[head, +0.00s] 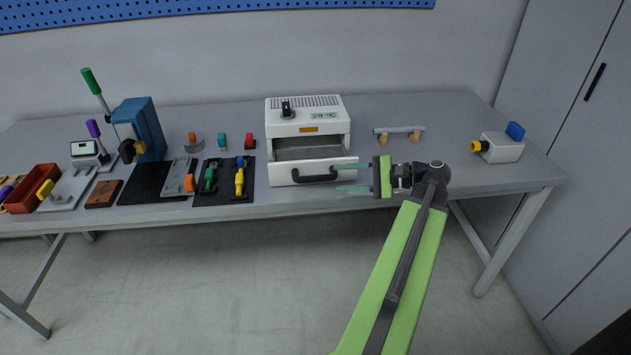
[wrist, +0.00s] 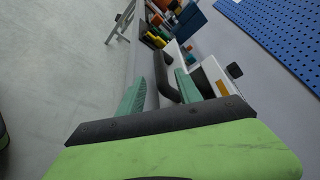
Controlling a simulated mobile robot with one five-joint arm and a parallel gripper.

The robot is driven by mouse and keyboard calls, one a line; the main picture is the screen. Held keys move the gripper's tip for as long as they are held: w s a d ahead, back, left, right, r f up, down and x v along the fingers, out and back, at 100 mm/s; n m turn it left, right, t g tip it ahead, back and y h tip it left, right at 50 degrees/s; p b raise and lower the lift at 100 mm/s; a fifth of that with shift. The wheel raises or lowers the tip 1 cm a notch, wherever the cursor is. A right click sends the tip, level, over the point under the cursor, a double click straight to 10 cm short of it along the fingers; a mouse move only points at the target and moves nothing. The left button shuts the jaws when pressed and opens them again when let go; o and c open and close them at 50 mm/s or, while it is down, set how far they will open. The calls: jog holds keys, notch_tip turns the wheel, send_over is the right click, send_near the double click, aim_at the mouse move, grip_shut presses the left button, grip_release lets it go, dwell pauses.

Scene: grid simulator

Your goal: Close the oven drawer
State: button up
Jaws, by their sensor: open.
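The white oven (head: 308,116) stands on the table with a black knob and a small display on top. Its drawer (head: 286,177) is pulled out towards the front, and the grey tray inside shows. The drawer's black handle (head: 315,176) is on the drawer front. My gripper (head: 347,178) is open at the right of the handle, its green fingers pointing left. In the wrist view the handle (wrist: 168,76) lies between the two fingertips (wrist: 158,88), one finger on each side. I cannot tell whether the fingers touch it.
Left of the oven are black mats (head: 224,196) with small tools, a blue machine (head: 146,128) and a red bin (head: 33,188). Right of it are a grey bar on wooden pegs (head: 399,131) and a white box (head: 501,147). The floor in front of the table is clear.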

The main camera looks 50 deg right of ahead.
aim_at(313, 179)
jog(key=b+x, duration=0.1)
jog(key=x, duration=0.8)
jog(key=shift+f+b, duration=0.1)
jog(key=shift+b, duration=0.2)
grip_shut()
dwell(0.8)
